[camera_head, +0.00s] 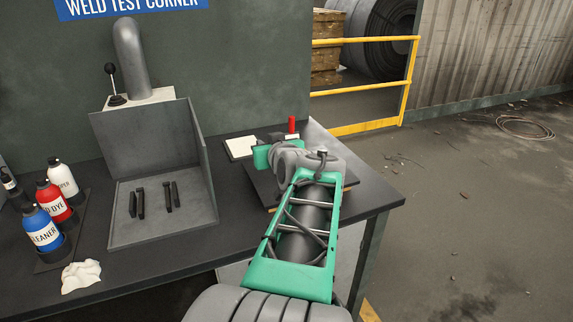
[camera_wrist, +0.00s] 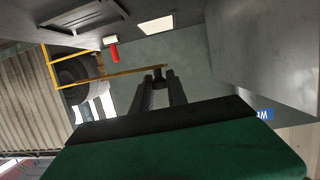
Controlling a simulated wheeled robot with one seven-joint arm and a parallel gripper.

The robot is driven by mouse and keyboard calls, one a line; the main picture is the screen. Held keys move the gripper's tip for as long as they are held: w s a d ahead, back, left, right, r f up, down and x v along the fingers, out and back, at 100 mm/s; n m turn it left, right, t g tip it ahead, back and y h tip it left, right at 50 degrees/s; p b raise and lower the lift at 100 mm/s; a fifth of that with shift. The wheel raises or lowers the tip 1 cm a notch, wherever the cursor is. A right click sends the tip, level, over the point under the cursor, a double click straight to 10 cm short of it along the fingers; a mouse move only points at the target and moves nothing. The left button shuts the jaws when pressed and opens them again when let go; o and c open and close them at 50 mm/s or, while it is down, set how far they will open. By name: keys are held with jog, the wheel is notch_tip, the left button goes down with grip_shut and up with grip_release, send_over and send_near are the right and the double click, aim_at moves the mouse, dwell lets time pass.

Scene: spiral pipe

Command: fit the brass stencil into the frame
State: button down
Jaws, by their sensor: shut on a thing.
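My gripper (camera_wrist: 159,80) shows in the wrist view with its two dark fingers close together on a small dark piece. A thin brass-yellow strip, seemingly the brass stencil (camera_wrist: 130,74) seen edge-on, runs left from the fingertips. It lines up with the yellow rail behind, so its far end is unclear. In the head view my arm hides the fingertips and most of the stencil. A dark plate lies on the bench partly under my arm, with brown-yellow edge bits on both sides. It shows at the top of the wrist view; I cannot tell its frame opening.
On the bench stand a grey hooded tray (camera_head: 160,225) with several dark bars, bottles (camera_head: 43,228), a crumpled cloth (camera_head: 81,277), a white sheet (camera_head: 241,147) and a red upright piece (camera_head: 292,125). A yellow railing (camera_head: 365,128) stands behind; the floor at right is mostly open.

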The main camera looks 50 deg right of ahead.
jog(key=d+f, duration=0.5)
jog(key=w+d+f, duration=0.1)
jog(key=d+f, duration=0.1)
jog(key=d, duration=0.1)
jog(key=shift+d+f, duration=0.2)
jog(key=shift+f, duration=0.15)
jog(key=shift+s+f, duration=0.1)
jog(key=shift+f, duration=1.4)
jog(key=c, duration=1.3)
grip_release()
jog(key=v, duration=1.2)
jog(key=shift+r+b, duration=0.1)
jog(key=shift+b, duration=0.2)
